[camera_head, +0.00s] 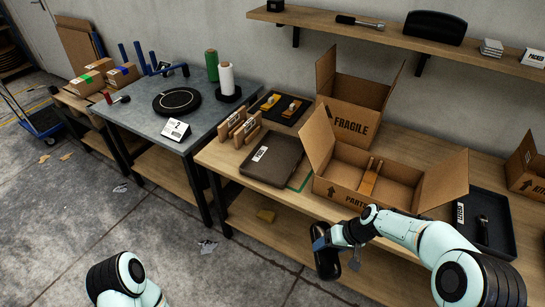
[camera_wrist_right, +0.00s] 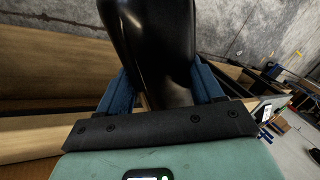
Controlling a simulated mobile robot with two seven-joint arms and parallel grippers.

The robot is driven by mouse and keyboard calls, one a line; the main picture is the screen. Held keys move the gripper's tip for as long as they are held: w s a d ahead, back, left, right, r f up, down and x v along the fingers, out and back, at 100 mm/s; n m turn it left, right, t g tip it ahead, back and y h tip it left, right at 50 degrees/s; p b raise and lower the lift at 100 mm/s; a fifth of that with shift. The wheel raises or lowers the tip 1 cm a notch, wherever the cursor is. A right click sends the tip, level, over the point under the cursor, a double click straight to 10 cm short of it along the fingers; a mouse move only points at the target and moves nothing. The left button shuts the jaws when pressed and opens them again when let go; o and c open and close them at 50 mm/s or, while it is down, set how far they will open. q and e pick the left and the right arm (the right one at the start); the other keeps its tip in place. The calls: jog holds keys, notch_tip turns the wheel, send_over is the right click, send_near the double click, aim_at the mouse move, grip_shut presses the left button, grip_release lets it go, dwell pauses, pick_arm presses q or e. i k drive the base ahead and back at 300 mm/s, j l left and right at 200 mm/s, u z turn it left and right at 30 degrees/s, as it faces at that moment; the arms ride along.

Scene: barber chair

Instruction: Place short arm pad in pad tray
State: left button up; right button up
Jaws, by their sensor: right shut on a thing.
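My right gripper (camera_head: 323,243) is shut on a black, rounded, elongated arm pad (camera_head: 327,265), held in front of the wooden workbench's near edge. In the right wrist view the glossy black pad (camera_wrist_right: 158,50) stands between the two blue fingers (camera_wrist_right: 160,88). A black tray (camera_head: 508,238) lies on the bench at the right, with a white label and a slim dark item in it. I cannot tell for sure whether it is the pad tray. The held pad is apart from it, to its left. Of my left arm only a part shows at the bottom left; its gripper is out of view.
An open "PARTS" carton (camera_head: 336,193) with dividers stands on the bench left of the tray. Behind it is an open "FRAGILE" carton (camera_head: 352,122). A dark flat case (camera_head: 272,160) lies farther left. Another carton (camera_head: 526,170) stands at the right edge. A shelf (camera_head: 380,32) runs above.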

aim_at(275, 158)
jog(key=i+j, duration=0.15)
jog(key=j, duration=0.2)
jog(key=i+j+z, duration=0.15)
jog(key=j, duration=0.15)
jog(key=i+j, duration=0.1)
jog(key=j, duration=0.25)
jog(key=i+j+z, duration=0.15)
jog(key=j, duration=0.55)
jog(key=i+z, duration=0.05)
